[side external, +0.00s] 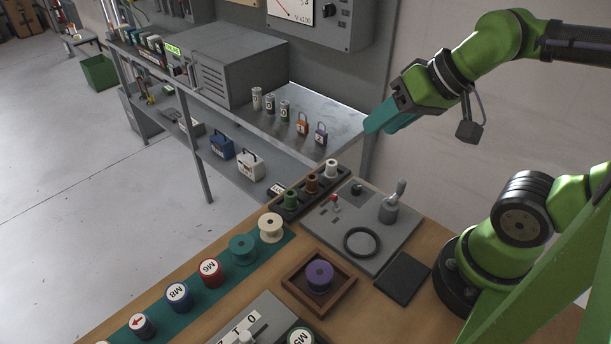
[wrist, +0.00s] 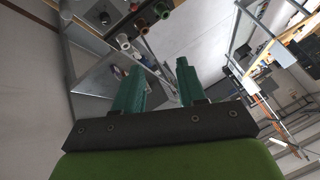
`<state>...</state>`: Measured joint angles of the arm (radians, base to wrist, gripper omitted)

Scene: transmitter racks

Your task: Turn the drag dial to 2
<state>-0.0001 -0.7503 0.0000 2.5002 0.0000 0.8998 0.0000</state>
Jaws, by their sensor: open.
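My gripper (side external: 382,120) is up at the right in the side view, high above the bench and clear of everything. Its two teal fingers are apart and empty in the wrist view (wrist: 158,82). A grey panel with large printed digits (side external: 240,326) is cut off at the bottom edge. I cannot tell which part is the drag dial, nor read its setting.
A wooden tray (side external: 290,284) holds a purple spool (side external: 319,276). Several spools stand on a teal strip (side external: 213,288) along the bench's left edge. A dark pad (side external: 403,278) lies near my base. A metal shelf (side external: 325,110) with padlocks and cylinders stands behind.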

